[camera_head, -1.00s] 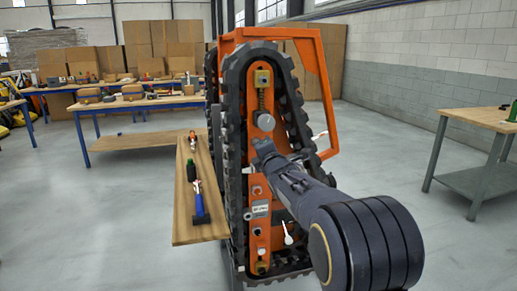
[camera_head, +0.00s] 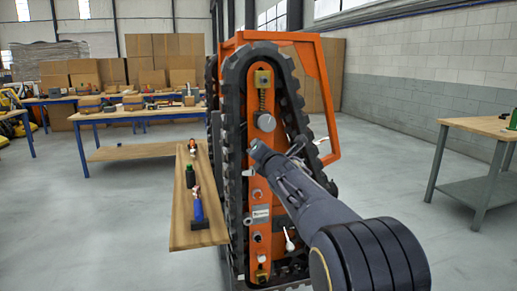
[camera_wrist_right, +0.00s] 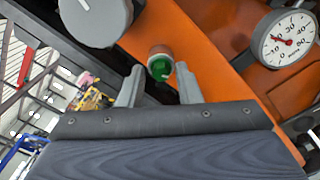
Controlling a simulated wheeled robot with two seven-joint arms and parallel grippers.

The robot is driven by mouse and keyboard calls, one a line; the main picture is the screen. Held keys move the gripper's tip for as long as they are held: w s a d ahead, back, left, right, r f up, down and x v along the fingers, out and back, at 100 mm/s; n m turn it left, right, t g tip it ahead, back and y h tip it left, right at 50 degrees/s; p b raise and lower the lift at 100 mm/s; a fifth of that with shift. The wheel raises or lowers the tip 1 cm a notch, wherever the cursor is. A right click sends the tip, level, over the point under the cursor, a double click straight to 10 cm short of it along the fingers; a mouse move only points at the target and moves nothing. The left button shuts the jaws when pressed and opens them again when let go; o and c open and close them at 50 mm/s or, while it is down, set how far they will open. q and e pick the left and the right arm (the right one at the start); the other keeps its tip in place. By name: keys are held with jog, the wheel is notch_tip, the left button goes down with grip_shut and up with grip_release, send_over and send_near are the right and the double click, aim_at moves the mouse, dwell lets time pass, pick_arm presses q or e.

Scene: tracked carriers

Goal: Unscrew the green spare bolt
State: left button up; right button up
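The green spare bolt (camera_wrist_right: 160,68) shows in the right wrist view as a small green head in a round metal collar on the orange plate (camera_wrist_right: 185,40). In the head view my right arm hides it. My right gripper (camera_wrist_right: 158,77) is open, its two fingers on either side of the bolt's line, with a visible gap to each side. I cannot tell how far the fingertips are from the bolt in depth. In the head view the right gripper (camera_head: 258,150) is at the orange carrier plate (camera_head: 262,178), below a round grey knob (camera_head: 266,122). My left gripper is not in view.
A round gauge (camera_wrist_right: 288,38) and a large grey cylinder (camera_wrist_right: 95,18) flank the bolt. Black track (camera_head: 233,130) surrounds the plate. A wooden shelf (camera_head: 182,225) at left holds a blue-handled tool (camera_head: 198,208) and a green item (camera_head: 190,177). A workbench (camera_head: 470,125) stands right.

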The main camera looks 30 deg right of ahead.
jog(key=m+b, duration=0.5)
jog(key=m, duration=2.2)
jog(key=shift+m, duration=0.3)
jog(key=shift+s, duration=0.1)
